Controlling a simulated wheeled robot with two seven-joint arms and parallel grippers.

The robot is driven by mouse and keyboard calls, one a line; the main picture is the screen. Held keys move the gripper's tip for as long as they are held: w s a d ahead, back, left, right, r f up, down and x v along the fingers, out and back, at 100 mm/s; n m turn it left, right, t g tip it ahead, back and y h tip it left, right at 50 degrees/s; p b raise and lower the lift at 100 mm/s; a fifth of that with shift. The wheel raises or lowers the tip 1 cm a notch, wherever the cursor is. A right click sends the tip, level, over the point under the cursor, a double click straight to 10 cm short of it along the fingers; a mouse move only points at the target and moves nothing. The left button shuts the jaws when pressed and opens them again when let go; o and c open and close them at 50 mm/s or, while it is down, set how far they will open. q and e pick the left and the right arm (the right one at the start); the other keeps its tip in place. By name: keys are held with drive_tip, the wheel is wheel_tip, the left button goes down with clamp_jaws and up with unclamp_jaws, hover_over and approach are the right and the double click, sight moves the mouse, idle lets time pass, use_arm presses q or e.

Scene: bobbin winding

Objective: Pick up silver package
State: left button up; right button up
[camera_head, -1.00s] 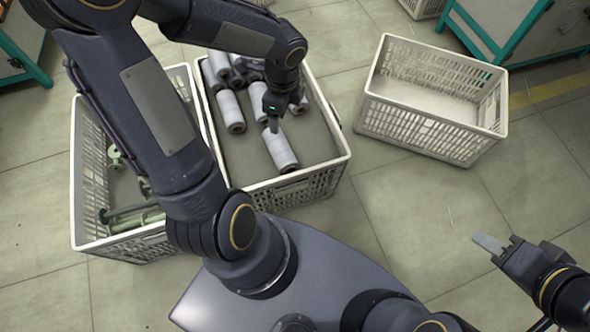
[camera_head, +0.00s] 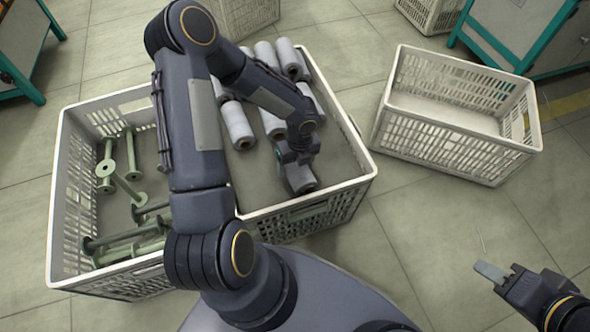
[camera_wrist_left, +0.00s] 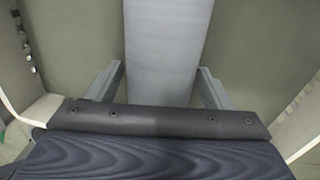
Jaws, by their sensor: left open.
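A silver package (camera_head: 299,178), a grey cylinder, lies near the front of the middle crate (camera_head: 362,180). My left gripper (camera_head: 294,160) is over it, pointing down, and hides part of it in the head view. In the left wrist view the silver package (camera_wrist_left: 165,45) runs between the two open fingers (camera_wrist_left: 160,88), with a gap on each side. Several more silver packages (camera_head: 238,124) lie further back in the same crate. My right gripper (camera_head: 492,272) is at the lower right, away from the crates and empty; its finger opening is not clear.
A crate with green bobbins (camera_head: 122,188) stands at the left, touching or close to the middle crate. An empty white crate (camera_head: 450,112) stands at the right. Another crate (camera_head: 243,14) is at the back. Floor between the middle and right crates is clear.

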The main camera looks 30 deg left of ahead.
use_arm(q)
drive_tip(key=shift+f, duration=0.75)
drive_tip(key=shift+c, duration=0.3)
drive_tip(key=shift+r, duration=0.1)
drive_tip(key=c, duration=0.8)
drive_tip(key=shift+c, duration=0.2)
drive_tip(key=shift+r, duration=0.1)
